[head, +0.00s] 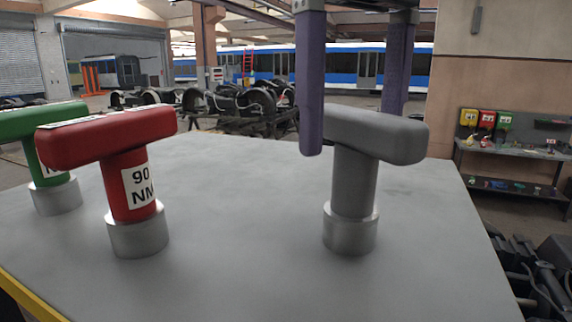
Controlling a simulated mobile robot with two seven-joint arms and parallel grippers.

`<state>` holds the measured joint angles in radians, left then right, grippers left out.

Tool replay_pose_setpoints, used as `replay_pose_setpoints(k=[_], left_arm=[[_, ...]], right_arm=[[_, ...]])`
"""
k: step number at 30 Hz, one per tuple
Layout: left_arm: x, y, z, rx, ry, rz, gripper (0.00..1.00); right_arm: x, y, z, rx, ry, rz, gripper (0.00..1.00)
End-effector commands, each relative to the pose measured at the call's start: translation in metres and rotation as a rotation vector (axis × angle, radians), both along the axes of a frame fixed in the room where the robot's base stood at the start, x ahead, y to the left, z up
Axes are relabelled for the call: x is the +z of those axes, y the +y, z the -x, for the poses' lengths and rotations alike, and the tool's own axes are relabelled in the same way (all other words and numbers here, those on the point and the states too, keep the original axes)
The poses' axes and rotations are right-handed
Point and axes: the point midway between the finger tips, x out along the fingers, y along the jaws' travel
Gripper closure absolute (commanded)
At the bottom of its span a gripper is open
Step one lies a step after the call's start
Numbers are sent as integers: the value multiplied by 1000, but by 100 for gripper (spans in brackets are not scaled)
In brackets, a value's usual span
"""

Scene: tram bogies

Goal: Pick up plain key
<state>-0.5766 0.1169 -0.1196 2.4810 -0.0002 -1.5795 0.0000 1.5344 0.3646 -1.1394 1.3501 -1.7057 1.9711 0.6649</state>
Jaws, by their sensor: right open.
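The plain key (354,180) is a grey T-shaped key with no label. It stands upright on the grey table top (240,240), right of the middle, with its silver socket end down. My right gripper (352,132) comes down from above and is open. One purple-grey finger is in front of the handle's left end and hides it. The other finger is behind the handle, its tip hidden. The handle lies between the fingers in the picture; I cannot tell whether either touches it. My left gripper is not in view.
A red key (135,190) labelled 90 NM stands upright on the left of the table top. A green key (40,160) stands behind it at the left edge. The table between red and plain keys is clear. Wall shelves (510,165) stand at the right.

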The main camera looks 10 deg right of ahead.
Motion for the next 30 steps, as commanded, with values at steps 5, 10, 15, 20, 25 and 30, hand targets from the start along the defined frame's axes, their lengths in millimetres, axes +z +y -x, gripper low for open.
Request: replay_pose_setpoints(k=[5,10,15,20,25,30], left_arm=[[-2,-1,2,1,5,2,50],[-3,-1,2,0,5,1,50],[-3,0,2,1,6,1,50],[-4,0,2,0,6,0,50],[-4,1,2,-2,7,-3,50],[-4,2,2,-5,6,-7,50]], right_arm=[[-23,-1,0,-1,2,0,11],[-42,-2,-1,-1,4,-1,11],[-69,-3,-2,0,4,-1,11],[-78,-3,-2,0,2,-2,11],[-77,-3,-3,-1,2,-2,11],[-77,-3,-3,-1,1,-2,29]])
